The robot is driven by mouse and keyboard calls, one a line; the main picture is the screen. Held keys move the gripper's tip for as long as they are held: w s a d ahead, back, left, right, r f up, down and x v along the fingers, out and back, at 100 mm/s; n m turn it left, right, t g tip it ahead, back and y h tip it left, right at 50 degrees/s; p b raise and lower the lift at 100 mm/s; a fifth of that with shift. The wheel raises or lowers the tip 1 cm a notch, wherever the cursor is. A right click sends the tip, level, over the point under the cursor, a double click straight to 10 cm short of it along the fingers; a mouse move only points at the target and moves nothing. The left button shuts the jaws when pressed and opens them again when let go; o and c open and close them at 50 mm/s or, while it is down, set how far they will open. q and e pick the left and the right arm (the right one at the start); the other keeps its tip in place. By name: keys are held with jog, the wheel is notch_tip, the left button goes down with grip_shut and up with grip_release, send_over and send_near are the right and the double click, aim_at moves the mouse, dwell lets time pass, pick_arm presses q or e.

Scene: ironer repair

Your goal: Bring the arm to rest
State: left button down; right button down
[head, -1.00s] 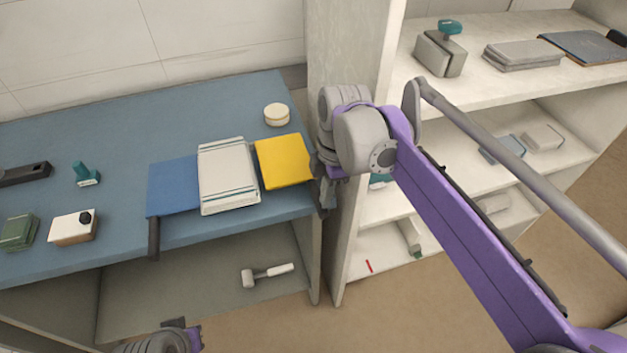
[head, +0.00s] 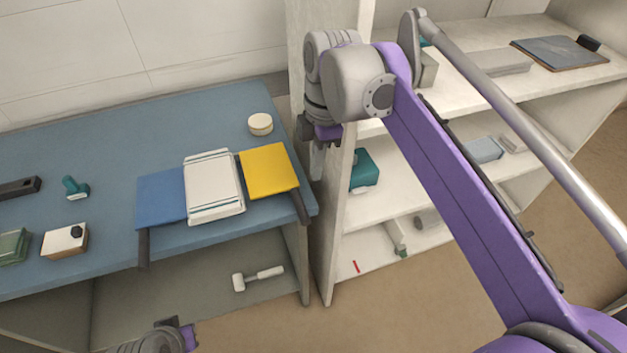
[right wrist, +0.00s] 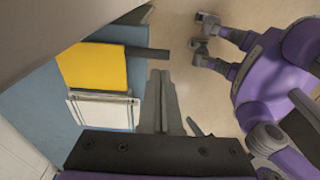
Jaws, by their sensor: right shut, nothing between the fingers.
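My right gripper (head: 317,160) hangs at the end of the purple arm, pointing down beside the right end of the blue bench (head: 100,135). In the right wrist view its two grey fingers (right wrist: 161,95) lie together, with nothing between them. It is apart from the yellow board (head: 267,171), which lies to its left on the bench; the board also shows in the right wrist view (right wrist: 92,66). My left gripper (head: 175,335) is only partly in the head view at the bottom edge, and its fingers are not clear.
A white panel (head: 213,187) and a blue board (head: 161,198) lie left of the yellow board. Dark handles overhang the bench's front edge. A hammer (head: 258,278) lies on the lower shelf. A shelf unit (head: 330,225) stands close right of the gripper. Floor in front is clear.

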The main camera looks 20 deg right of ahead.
jog(key=shift+d+r, duration=0.2)
jog(key=shift+r, duration=0.3)
jog(key=shift+d+r, duration=0.2)
jog(key=shift+r, duration=0.3)
jog(key=s+d+f+m+t+p, duration=0.1)
jog(key=s+f+m+t, duration=0.1)
jog(key=s+f+m, duration=0.5)
jog(key=s+d+f+m+t+h+p, duration=0.1)
jog(key=s+d+f+m+t+p, duration=0.1)
jog(key=s+f+m, duration=0.6)
notch_tip(320, 180, down, 3)
jog(key=m+t, duration=0.1)
jog(key=m, duration=0.2)
jog(key=shift+s+r+p, duration=0.15)
jog(key=shift+p, duration=0.15)
